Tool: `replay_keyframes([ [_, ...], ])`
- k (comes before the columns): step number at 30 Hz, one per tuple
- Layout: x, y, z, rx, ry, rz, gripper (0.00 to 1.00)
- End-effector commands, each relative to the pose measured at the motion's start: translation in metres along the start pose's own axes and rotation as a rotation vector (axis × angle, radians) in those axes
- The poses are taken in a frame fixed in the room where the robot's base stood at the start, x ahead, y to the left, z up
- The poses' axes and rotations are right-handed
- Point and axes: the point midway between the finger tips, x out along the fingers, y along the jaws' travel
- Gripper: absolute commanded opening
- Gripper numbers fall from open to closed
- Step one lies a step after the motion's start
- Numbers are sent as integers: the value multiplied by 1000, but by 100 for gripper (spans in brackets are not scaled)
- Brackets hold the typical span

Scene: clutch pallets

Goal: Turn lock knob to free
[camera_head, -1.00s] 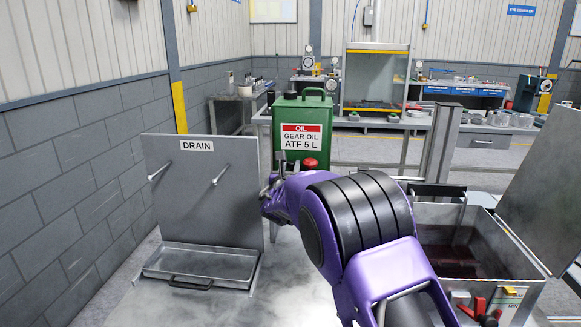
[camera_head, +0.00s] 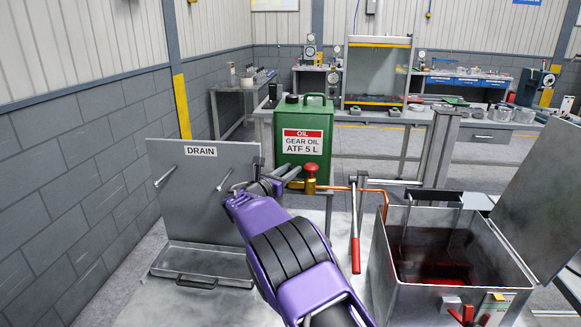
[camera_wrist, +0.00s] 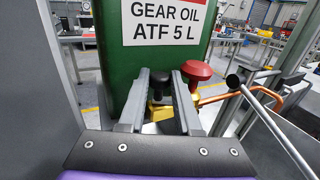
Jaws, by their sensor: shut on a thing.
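A black knob (camera_wrist: 159,76) on a yellow brass body (camera_wrist: 160,111) sits in front of the green oil can in the wrist view; I take it to be the lock knob. My gripper (camera_wrist: 160,78) has one finger on each side of it and is shut on it. A red mushroom-shaped knob (camera_wrist: 198,72) stands just right of the fingers; it also shows in the head view (camera_head: 311,168). In the head view my gripper (camera_head: 285,171) is left of the red knob, and the black knob cannot be made out there.
The green gear-oil can (camera_head: 266,140) stands close behind my gripper. A copper pipe (camera_head: 340,188) and a red-handled lever (camera_head: 356,250) are to the right. An open metal tank (camera_head: 385,268) holds dark red liquid. A DRAIN panel (camera_head: 185,165) stands left.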

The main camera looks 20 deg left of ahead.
Motion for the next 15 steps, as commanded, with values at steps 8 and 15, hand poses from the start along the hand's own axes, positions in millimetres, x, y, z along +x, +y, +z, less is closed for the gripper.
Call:
replay_keyframes([
  [8,0,2,0,2,-1,-70,0],
  [15,0,2,0,0,-1,-89,0],
])
